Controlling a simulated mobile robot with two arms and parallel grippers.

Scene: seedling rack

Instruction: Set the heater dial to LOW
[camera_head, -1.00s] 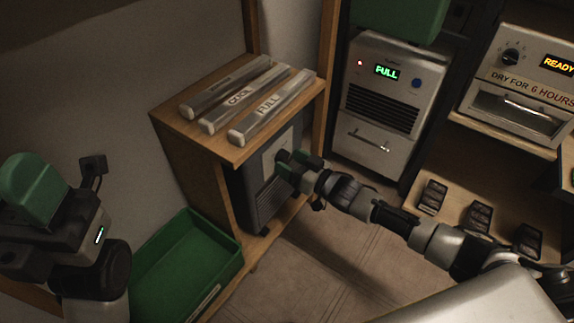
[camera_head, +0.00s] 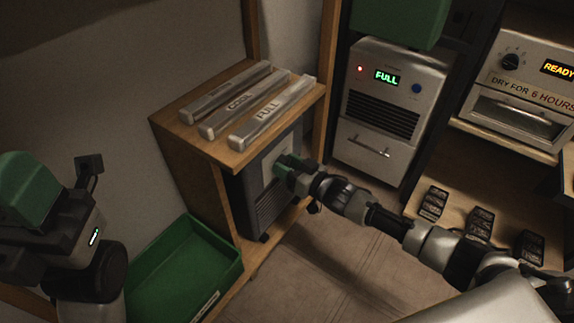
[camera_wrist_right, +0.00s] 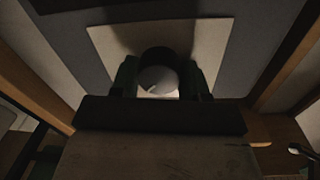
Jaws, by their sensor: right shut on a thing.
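The heater (camera_head: 264,206) is a dark grey box with side vents, standing inside a wooden cabinet under its top board. A pale panel (camera_wrist_right: 213,50) is on its face, and the round dial (camera_wrist_right: 158,76) sits on this panel. My right gripper (camera_head: 284,172) is at the panel. In the right wrist view its two green fingers (camera_wrist_right: 159,80) are on either side of the dial, shut on it. A light mark shows on the dial, but I cannot read its setting or any labels. My left gripper (camera_head: 32,192) is at the left, away from the heater; its fingertips are not clear.
A green crate (camera_head: 180,268) stands left of the heater. A unit reading FULL (camera_head: 390,100) and an oven reading READY (camera_head: 520,85) are at the right. Small black trays (camera_head: 432,204) lie below.

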